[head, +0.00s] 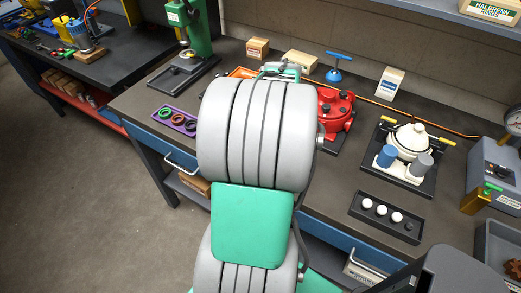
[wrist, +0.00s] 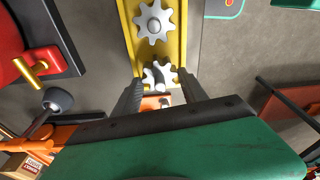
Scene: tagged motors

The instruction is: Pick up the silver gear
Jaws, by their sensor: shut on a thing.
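In the wrist view, my gripper (wrist: 160,79) has its two dark fingers on either side of a silver gear (wrist: 160,74), and it is shut on that gear. The gear shows pale teeth and a short post between the fingers. It is over or on the near end of a yellow tray (wrist: 181,40); I cannot tell whether it touches the tray. A second silver gear (wrist: 154,22) lies farther up in the same tray. In the head view my arm hides the gears and most of my gripper.
A red motor housing (head: 336,112) stands just right of my arm, and it also shows in the wrist view (wrist: 30,38). A white pot-like unit (head: 408,141) and a black tray (head: 386,217) are farther right. A purple tray (head: 175,119) and green press (head: 193,30) are left.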

